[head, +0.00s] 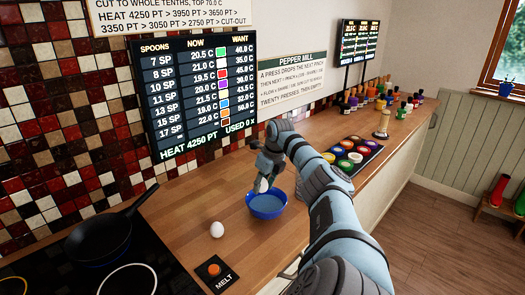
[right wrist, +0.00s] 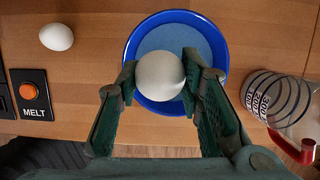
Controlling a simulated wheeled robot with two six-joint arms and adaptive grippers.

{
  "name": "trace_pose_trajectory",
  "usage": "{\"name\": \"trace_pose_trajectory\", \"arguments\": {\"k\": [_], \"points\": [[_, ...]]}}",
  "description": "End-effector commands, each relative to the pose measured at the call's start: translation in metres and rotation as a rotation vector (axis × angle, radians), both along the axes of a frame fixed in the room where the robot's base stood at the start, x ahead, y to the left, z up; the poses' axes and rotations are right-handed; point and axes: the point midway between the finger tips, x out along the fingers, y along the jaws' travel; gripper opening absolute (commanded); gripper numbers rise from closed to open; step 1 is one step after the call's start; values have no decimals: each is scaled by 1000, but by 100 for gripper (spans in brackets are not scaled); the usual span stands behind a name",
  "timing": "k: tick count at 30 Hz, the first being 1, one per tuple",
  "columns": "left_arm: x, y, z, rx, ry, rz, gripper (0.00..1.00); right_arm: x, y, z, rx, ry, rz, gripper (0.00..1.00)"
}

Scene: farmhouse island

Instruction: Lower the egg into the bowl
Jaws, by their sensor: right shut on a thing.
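A white egg (right wrist: 160,76) is held between the two green fingers of my right gripper (right wrist: 160,80). In the head view, my right gripper (head: 267,168) points down over the blue bowl (head: 267,212), and the held egg (head: 261,185) shows just above the bowl's far rim. In the right wrist view, the egg covers part of the bowl (right wrist: 130,58), with a grey-blue inside that looks like liquid. I cannot tell exactly how high the egg is. A second white egg (head: 217,230) lies on the counter left of the bowl. My left gripper is out of view.
The MELT button box (head: 214,270) and a black pan (head: 100,235) on the hob are to the left. A striped clear jug (right wrist: 275,100) with a red part stands close right of the bowl. A tray of coloured pots (head: 350,155) lies beyond. Screens line the wall.

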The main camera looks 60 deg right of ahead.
Motion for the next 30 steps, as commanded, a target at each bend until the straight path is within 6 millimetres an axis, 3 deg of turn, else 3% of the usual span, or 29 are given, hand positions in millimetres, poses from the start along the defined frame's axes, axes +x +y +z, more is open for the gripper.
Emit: {"name": "trace_pose_trajectory", "arguments": {"k": [19, 30], "points": [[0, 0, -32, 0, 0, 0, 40, 0, 0, -50, 1, 1, 0, 6], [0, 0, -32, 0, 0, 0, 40, 0, 0, -51, 0, 0, 0, 6]]}}
